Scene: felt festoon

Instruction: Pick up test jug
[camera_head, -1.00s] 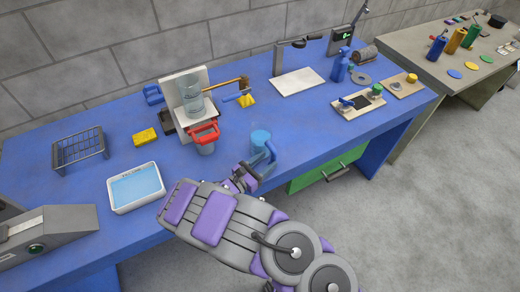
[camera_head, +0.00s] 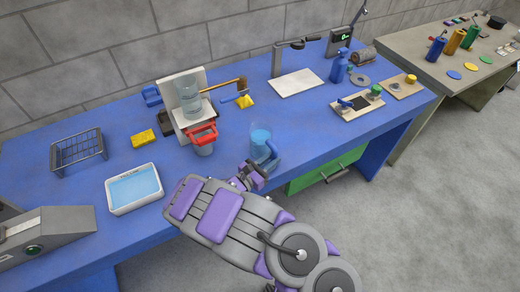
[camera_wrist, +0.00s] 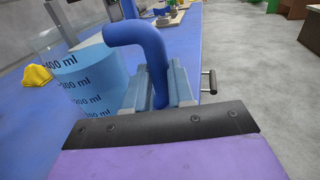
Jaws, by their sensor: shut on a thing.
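The test jug (camera_head: 260,138) is a clear cylinder with blue liquid and a blue handle, near the front edge of the blue bench. In the wrist view its side (camera_wrist: 90,82) shows ml marks, and its curved blue handle (camera_wrist: 150,50) rises between my fingers. My gripper (camera_head: 262,166) is shut on that handle, from the front right of the jug. The jug looks upright. I cannot tell whether its base is touching the bench.
A red-handled container (camera_head: 203,140) and a dispenser stand (camera_head: 188,100) are left of the jug. A white tray of water (camera_head: 134,188), a wire rack (camera_head: 78,150) and a yellow sponge (camera_head: 143,137) lie further left.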

